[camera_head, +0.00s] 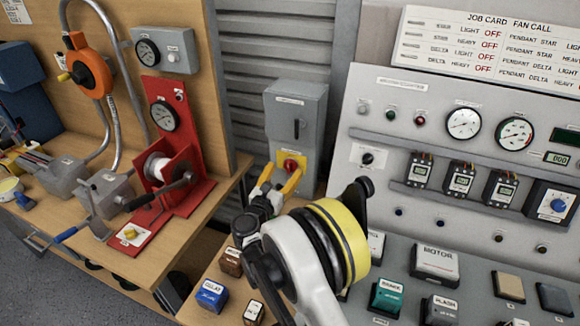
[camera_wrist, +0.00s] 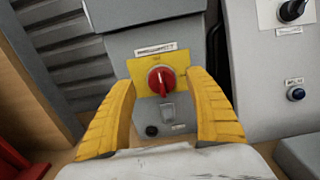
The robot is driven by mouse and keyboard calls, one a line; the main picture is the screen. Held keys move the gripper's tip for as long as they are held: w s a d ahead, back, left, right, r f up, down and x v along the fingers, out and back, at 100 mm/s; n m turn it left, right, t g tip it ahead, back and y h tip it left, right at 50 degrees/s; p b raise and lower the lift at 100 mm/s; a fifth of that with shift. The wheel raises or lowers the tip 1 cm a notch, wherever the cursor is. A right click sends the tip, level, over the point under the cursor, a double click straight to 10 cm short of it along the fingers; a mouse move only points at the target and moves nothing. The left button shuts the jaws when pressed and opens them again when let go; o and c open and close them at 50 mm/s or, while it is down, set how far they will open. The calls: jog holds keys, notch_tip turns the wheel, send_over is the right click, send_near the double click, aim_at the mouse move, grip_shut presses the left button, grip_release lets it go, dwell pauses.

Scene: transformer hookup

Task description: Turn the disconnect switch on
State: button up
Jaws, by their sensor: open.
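The switch is a red rotary knob (camera_head: 290,164) on a yellow plate, low on the front of a grey box (camera_head: 311,105). In the wrist view the red knob (camera_wrist: 161,80) sits on its yellow plate (camera_wrist: 178,60), its grip bar roughly upright. The label above it is too blurred to read. My gripper (camera_head: 280,174) is open, with its yellow fingers pointing at the knob. In the wrist view my gripper (camera_wrist: 162,84) has one finger on each side of the knob, with visible gaps between; I cannot tell how deep the fingertips reach.
A black handle (camera_head: 296,129) is higher on the same box. A grey instrument panel (camera_head: 400,130) stands close on the right. A wooden bench with a red stand (camera_head: 172,140) is on the left. Small blocks, including a blue one (camera_head: 211,295), lie in front below my arm.

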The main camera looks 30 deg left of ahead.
aim_at(288, 166)
jog(key=shift+w+a, duration=0.2)
jog(key=shift+w, duration=1.65)
jog(key=c, duration=1.2)
